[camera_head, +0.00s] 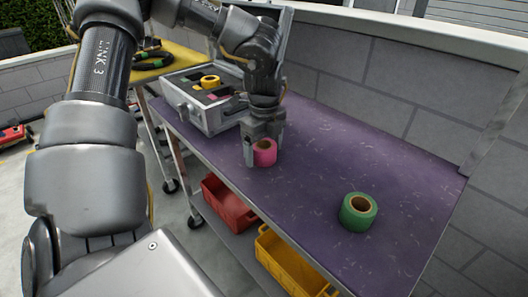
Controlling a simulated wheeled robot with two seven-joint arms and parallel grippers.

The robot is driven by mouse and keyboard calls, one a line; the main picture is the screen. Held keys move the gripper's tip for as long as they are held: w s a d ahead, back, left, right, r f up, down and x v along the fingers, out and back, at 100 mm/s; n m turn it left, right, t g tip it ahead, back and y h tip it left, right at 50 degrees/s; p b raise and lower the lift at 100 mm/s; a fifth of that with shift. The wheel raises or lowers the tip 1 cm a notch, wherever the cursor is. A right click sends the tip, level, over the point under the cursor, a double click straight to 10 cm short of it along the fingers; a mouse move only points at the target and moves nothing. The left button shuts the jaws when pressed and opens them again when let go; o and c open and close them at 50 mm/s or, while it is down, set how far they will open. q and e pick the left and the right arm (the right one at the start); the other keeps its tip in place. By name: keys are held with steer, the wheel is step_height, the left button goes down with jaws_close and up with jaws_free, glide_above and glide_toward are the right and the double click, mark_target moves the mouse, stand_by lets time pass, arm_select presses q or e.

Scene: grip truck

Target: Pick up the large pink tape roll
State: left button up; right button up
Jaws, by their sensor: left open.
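The pink tape roll (265,153) stands on the purple cart top, near its front edge, with its round opening facing up. My left gripper (265,157) is directly over it, pointing down and open. One finger shows at the roll's left side and the other at its right side. Whether the fingers touch the roll I cannot tell. My left arm comes in from the left and bends down to the roll. My right gripper is not in view.
A green tape roll (358,212) stands to the right on the purple top (330,150). An open grey case (208,112) holding a yellow roll (210,81) sits to the left. Red (229,207) and yellow (285,266) crates are on the lower shelf. A grey block wall runs behind.

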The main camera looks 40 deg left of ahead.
arm_select(q)
steer(key=shift+c, duration=0.3)
steer(key=c, duration=1.1)
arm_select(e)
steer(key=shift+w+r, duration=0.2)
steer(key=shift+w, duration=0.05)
arm_select(q)
steer(key=shift+o, duration=0.2)
steer(key=shift+r, duration=0.15)
